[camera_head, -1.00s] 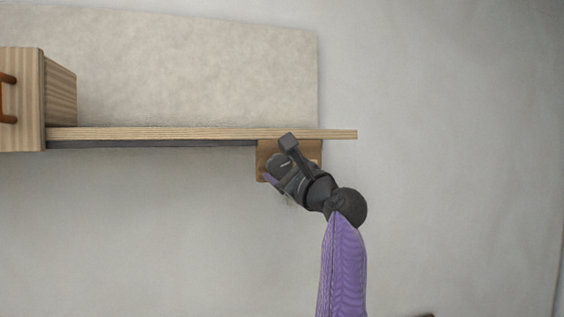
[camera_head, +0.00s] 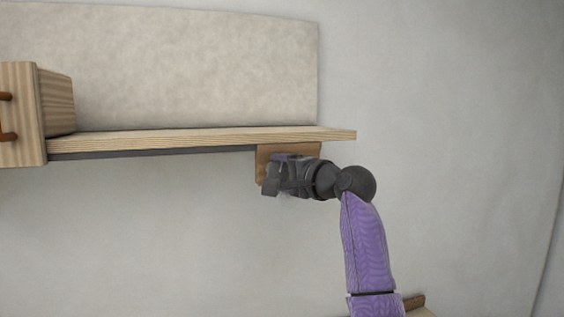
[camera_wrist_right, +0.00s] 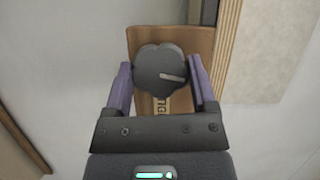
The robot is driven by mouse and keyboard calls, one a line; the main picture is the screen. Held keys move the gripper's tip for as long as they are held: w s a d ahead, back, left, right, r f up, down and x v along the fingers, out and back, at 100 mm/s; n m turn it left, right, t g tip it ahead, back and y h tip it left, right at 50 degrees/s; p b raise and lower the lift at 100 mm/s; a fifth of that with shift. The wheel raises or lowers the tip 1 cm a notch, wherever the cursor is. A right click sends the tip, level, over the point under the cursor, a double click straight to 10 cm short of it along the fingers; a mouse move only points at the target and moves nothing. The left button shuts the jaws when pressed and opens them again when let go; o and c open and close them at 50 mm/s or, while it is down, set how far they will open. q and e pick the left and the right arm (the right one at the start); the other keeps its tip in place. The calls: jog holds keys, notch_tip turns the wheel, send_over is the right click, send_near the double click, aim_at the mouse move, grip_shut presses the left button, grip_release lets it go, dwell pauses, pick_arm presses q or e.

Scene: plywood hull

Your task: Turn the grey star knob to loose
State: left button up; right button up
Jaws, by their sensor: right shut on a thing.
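The grey star knob (camera_wrist_right: 158,62) sits on a brown wooden plate (camera_wrist_right: 144,38) in the right wrist view. It is dark and lobed, with a pale pointer line towards the right of the picture. Part of a printed label, reading roughly "TIG", shows on the plate below the knob; the rest is hidden. My right gripper (camera_wrist_right: 160,68) has its two purple fingers on opposite sides of the knob, shut on it. In the head view the right gripper (camera_head: 273,173) is at the plate (camera_head: 263,153) under the shelf and hides the knob. My left gripper is not in view.
A wooden shelf (camera_head: 200,139) runs just above the plate, with a pale back panel (camera_head: 190,65) behind it. A wooden box (camera_head: 20,115) with an orange-brown handle stands at the left. The space below the shelf at left is clear.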

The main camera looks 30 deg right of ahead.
jog(key=shift+r+n+g+p, duration=0.2)
jog(key=shift+n+g+p, duration=0.2)
jog(key=shift+n+p, duration=0.45)
jog(key=o, duration=0.9)
jog(key=shift+w+d+f, duration=0.1)
jog(key=s+b, duration=0.1)
jog(key=s, duration=0.2)
jog(key=s+d+b, duration=0.1)
jog(key=s, duration=0.2)
jog(key=s+r+b, duration=0.1)
jog(key=s+b, duration=0.1)
jog(key=s, duration=0.1)
jog(key=shift+s+d+r, duration=0.1)
jog(key=shift+s+d, duration=0.05)
jog(key=shift+s, duration=0.25)
